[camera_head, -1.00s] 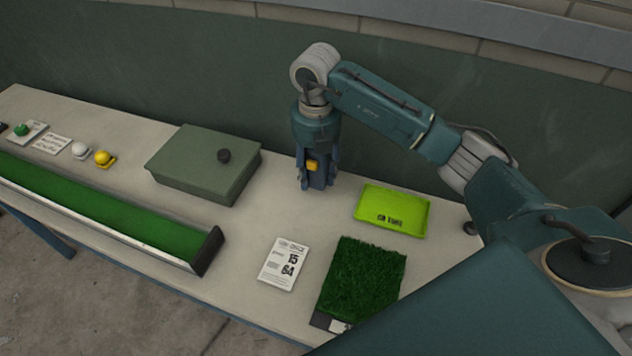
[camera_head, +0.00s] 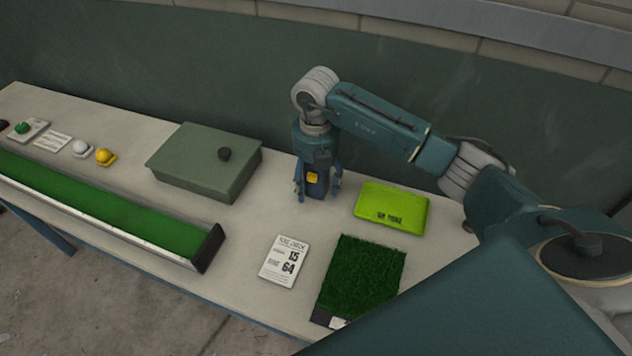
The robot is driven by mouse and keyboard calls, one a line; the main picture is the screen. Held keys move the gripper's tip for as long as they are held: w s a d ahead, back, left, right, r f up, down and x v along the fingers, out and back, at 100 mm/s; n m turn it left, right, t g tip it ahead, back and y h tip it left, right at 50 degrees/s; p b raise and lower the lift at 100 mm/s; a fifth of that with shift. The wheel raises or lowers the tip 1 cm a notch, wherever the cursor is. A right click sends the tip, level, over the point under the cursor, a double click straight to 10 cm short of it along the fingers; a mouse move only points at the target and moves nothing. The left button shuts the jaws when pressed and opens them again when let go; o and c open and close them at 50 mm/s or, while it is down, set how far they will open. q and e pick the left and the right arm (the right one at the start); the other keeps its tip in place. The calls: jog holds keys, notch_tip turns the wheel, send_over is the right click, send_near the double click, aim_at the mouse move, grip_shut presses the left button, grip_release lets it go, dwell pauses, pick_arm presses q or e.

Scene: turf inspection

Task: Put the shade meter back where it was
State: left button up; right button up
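The shade meter (camera_head: 316,188), a small dark blue block with a yellow patch on its front, stands upright on the table (camera_head: 262,214) between the green box and the lime tray. My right gripper (camera_head: 318,192) points down over it from above. Its fingers are spread to either side of the meter, with a visible gap from it. The meter's top is hidden under the gripper. My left gripper is out of view.
A green lidded box (camera_head: 200,168) stands left of the meter and a lime tray (camera_head: 391,209) lies right. A score card (camera_head: 284,258) and a turf square (camera_head: 362,276) lie in front.

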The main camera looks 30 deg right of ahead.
jog(key=shift+r, duration=0.45)
notch_tip(320, 180, up, 11)
jog(key=shift+f+b, duration=0.15)
jog(key=shift+b, duration=0.95)
jog(key=shift+r, duration=0.4)
